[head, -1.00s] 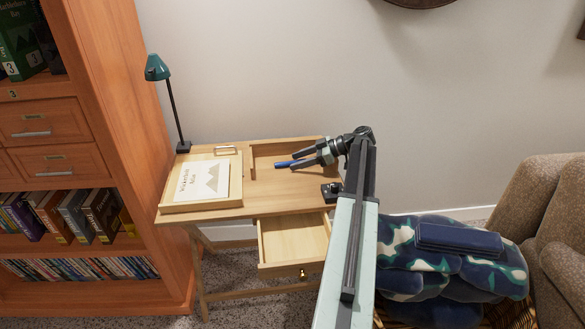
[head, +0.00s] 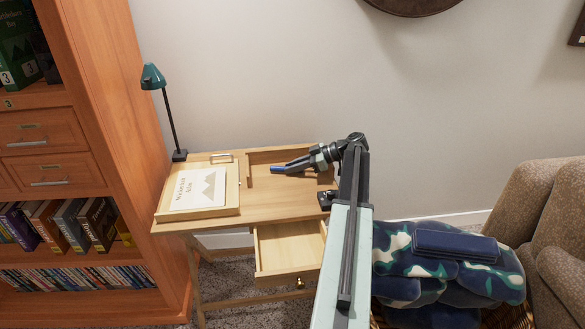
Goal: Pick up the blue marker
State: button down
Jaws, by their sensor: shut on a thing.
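The blue marker (head: 277,169) shows as a short blue end poking out to the left of my gripper (head: 288,168). My gripper is shut on the marker, over the right half of the wooden desk (head: 262,207). Most of the marker is hidden by the fingers. I cannot tell from this view how far the marker is above the desk's back compartment.
The desk drawer (head: 288,251) is pulled open. A bookshelf (head: 95,120) stands left; a basket of blue cushions (head: 450,262) and an armchair (head: 555,220) stand right.

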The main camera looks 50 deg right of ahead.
notch_tip(320, 180, up, 30)
jog(key=p, duration=2.9)
jog(key=shift+r+p, duration=0.25)
jog(key=shift+p, duration=0.1)
